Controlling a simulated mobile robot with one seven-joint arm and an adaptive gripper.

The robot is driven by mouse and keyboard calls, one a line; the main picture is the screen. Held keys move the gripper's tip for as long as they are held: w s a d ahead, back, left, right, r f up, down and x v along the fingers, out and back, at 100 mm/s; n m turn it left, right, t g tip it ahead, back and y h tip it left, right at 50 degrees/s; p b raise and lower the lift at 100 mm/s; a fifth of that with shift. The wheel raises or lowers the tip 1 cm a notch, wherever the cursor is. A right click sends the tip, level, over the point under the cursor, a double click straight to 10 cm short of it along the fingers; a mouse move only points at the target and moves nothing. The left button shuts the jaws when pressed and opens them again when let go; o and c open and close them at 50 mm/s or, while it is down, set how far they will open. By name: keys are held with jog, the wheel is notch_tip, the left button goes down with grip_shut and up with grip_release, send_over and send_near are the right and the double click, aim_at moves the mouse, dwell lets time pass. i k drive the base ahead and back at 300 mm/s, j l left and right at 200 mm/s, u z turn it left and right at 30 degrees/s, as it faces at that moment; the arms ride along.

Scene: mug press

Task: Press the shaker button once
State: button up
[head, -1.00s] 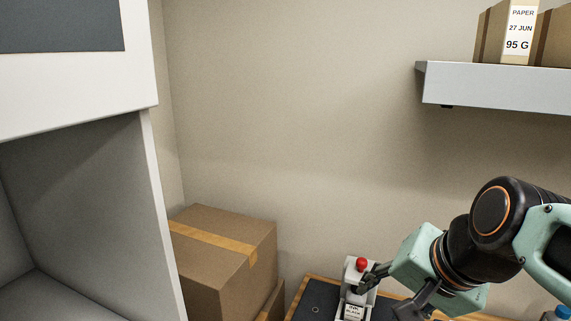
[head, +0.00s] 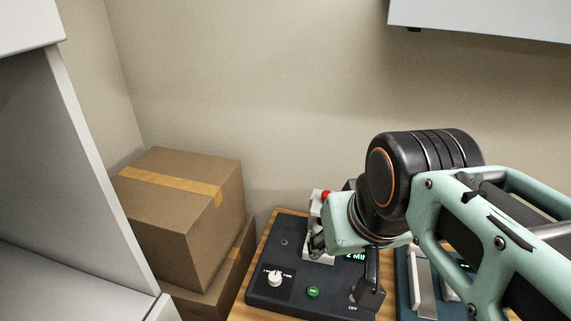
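The shaker (head: 262,255) appears to be the dark box on the wooden bench, with a white dial (head: 275,279), a round green GO button (head: 313,292) and a lit display reading "2 MIN" (head: 356,256). A pale holder (head: 318,258) with a red top (head: 325,195) stands on its back part. My gripper (head: 342,266) is over the shaker, its dark fingers apart, one in front of the holder and the other over the right side. It is to the upper right of the green button. Contact with the holder cannot be told, and my wrist hides part of it.
Stacked cardboard boxes (head: 185,215) stand to the left of the shaker, beside a white cabinet (head: 85,170). A second dark device (head: 408,300) is at the right, partly behind my arm. A grey shelf (head: 480,18) is on the wall above.

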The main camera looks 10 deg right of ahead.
aim_at(312, 291)
jog(key=j+z, duration=0.25)
jog(key=k+l+z, duration=0.2)
jog(key=k+z, duration=0.2)
jog(key=j+u, duration=0.15)
jog(key=u, duration=0.2)
jog(key=i+j+u, duration=0.1)
jog(key=u, duration=0.2)
jog(key=l+z, duration=0.1)
jog(key=z, duration=0.25)
jog(key=k+l+z, duration=0.1)
jog(key=z, duration=0.25)
jog(key=l, duration=0.1)
